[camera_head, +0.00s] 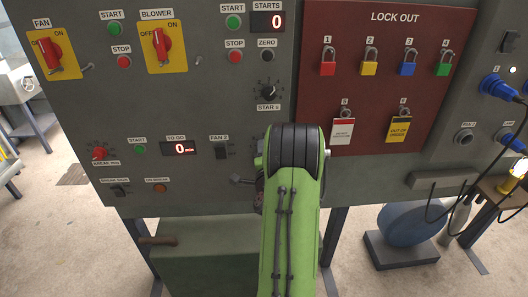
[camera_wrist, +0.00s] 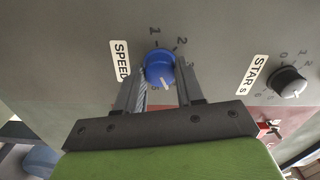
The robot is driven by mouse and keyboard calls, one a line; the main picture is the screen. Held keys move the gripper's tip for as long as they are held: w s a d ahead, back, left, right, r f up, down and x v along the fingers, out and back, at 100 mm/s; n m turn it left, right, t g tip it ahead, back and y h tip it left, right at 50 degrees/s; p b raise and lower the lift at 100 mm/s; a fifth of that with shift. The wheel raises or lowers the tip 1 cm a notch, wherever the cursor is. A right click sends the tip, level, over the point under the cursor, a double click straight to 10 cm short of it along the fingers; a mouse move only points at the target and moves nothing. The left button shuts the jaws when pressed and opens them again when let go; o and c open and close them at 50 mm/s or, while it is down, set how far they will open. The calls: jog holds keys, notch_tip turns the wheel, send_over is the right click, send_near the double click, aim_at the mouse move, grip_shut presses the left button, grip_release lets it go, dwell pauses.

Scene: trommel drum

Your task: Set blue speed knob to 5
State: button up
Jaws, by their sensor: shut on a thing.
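The blue speed knob (camera_wrist: 160,67) is in the upper middle of the wrist view, beside the white SPEED label (camera_wrist: 121,60). My gripper (camera_wrist: 161,76) is shut on it, one finger on each side. The knob's white pointer line points down in the picture, slightly right, toward the gripper's palm. The numbers 1 and 2 show above the knob. In the head view, my green arm hides the knob and my gripper.
The dark STAR s knob (camera_wrist: 288,82) sits close by on the same panel, also in the head view (camera_head: 268,90). A FAN 2 switch (camera_head: 220,147) lies left of my arm. A red LOCK OUT board (camera_head: 375,100) with padlocks and tags is above right.

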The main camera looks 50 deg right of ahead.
jog(key=m, duration=0.6)
jog(key=shift+m+p, duration=0.3)
jog(key=shift+m, duration=0.1)
jog(key=shift+f, duration=0.1)
dwell(0.3)
jog(key=o, duration=1)
jog(key=shift+o, duration=0.2)
